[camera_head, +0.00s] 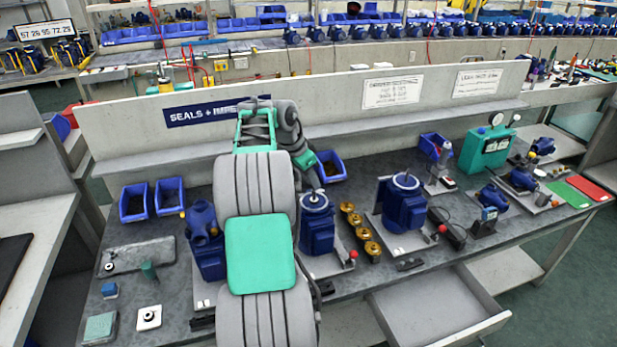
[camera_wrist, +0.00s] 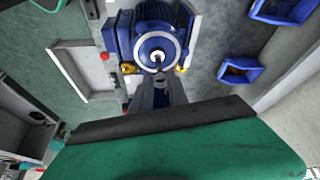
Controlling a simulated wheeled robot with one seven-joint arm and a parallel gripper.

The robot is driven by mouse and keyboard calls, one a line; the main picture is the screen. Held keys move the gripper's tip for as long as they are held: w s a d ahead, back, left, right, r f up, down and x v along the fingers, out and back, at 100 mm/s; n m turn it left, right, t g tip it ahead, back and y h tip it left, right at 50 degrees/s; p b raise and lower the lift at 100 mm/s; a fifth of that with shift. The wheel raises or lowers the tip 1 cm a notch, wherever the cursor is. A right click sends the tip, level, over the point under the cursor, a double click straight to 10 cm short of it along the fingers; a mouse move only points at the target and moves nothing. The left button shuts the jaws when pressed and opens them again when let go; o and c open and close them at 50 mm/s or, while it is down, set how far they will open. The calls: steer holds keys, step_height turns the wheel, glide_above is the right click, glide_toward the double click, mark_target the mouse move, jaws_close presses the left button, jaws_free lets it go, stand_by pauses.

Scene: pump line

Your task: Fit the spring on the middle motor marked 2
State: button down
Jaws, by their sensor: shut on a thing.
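The middle motor (camera_head: 317,222) is blue and stands on a pale plate, its shaft pointing up. I cannot read a 2 on it. A blue motor (camera_wrist: 150,25) fills the top middle of the wrist view, its round face and pale shaft towards the camera. My gripper (camera_wrist: 160,82) is shut, its grey fingertips in line with that shaft. A small pale ring at the fingertips seems to be the spring (camera_wrist: 158,58), seen end-on. I cannot tell if it touches the shaft. In the head view my arm hides the fingers.
Another blue motor (camera_head: 403,203) stands to the right and one (camera_head: 205,240) to the left, partly behind my arm. Brass rings (camera_head: 361,232) stand between the middle and right motors. An open drawer (camera_head: 440,305) juts out at the front right. Blue bins (camera_head: 134,203) stand at the back left.

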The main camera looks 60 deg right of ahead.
mark_target(314, 199)
steer(key=shift+w+f+b, duration=0.1)
steer(key=shift+f+b, duration=1.45)
steer(key=shift+f, duration=0.65)
steer(key=shift+a, duration=0.15)
steer(key=c, duration=1.2)
jaws_free()
steer(key=shift+f, duration=0.1)
steer(key=shift+o, duration=0.2)
steer(key=o, duration=0.5)
steer(key=shift+o, duration=0.3)
steer(key=o, duration=0.5)
